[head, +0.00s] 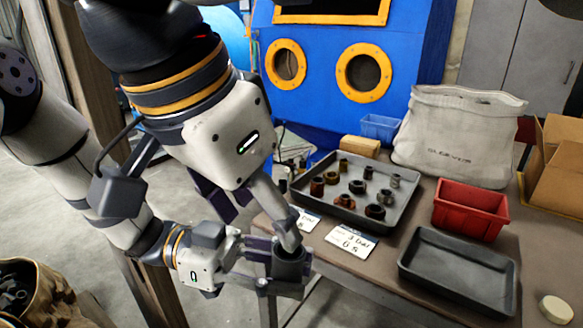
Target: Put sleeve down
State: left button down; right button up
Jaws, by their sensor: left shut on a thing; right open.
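My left gripper (288,272), on the arm from the left, is shut on a dark grey hollow sleeve (289,265). The sleeve looks upright, with its open end up, near the table's front left edge. My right gripper (250,215) comes down from the top, large and close to the camera. It is open; one finger reaches down at the sleeve's rim, and I cannot tell whether it touches. A grey tray (318,206) holds several rusty and dark sleeves. An empty dark tray (459,272) lies to the right.
White cards (351,242) lie before the filled tray. A red bin (470,209), a blue bin (379,127), a pale sack (455,135) and a cardboard box (555,165) stand behind. A round cream thing (556,309) sits front right. The blue blasting cabinet (325,75) is at the back.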

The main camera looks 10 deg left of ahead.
aim_at(279, 250)
jog(key=x, duration=0.8)
jog(key=shift+w+f, duration=0.15)
jog(key=shift+f, duration=0.25)
jog(key=shift+c, duration=0.6)
grip_shut()
pick_arm(q)
jog(key=c, duration=1.1)
grip_release()
jog(key=shift+o, duration=0.2)
